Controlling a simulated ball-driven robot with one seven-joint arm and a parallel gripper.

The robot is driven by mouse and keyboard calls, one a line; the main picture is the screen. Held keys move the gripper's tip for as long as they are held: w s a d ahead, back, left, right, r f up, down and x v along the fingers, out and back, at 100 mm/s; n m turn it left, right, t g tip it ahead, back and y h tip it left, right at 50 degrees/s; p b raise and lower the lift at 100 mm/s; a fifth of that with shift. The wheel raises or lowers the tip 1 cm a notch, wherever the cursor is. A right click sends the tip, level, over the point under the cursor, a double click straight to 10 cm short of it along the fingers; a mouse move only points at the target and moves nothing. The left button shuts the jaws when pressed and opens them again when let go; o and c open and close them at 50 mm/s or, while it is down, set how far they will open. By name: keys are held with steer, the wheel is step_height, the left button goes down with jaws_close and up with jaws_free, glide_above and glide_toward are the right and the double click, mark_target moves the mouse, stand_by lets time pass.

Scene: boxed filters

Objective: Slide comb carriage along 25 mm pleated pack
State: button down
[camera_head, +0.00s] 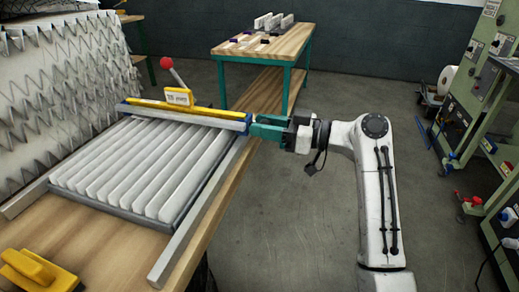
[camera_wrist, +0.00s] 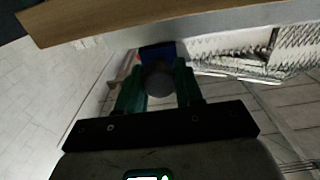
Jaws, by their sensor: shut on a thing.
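The comb carriage (camera_head: 190,112) is a long yellow and blue bar with a "25 mm" tag (camera_head: 179,97). It lies across the far end of the white pleated pack (camera_head: 140,165), which sits in a grey frame on the wooden bench. My gripper (camera_head: 262,129), with green fingers, is shut on the carriage's right end, beyond the bench's right side. In the wrist view my gripper (camera_wrist: 157,85) has its fingers either side of a dark round knob (camera_wrist: 158,83), with a blue end block (camera_wrist: 157,52) behind it. Where the carriage meets the pleats is hidden.
A metal rail (camera_head: 200,212) runs along the bench's right side. A red-knobbed lever (camera_head: 167,63) stands behind the carriage. A yellow block (camera_head: 38,270) lies at the near left. Zigzag pleated sheets (camera_head: 60,75) stand at left. Another table (camera_head: 262,42) stands behind; open floor lies right.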

steer(key=shift+w+d, duration=0.25)
steer(key=shift+w, duration=0.25)
steer(key=c, duration=0.8)
jaws_free()
steer(key=shift+o, duration=0.2)
steer(key=v, duration=1)
steer(key=shift+d, duration=0.35)
steer(key=shift+s, duration=0.15)
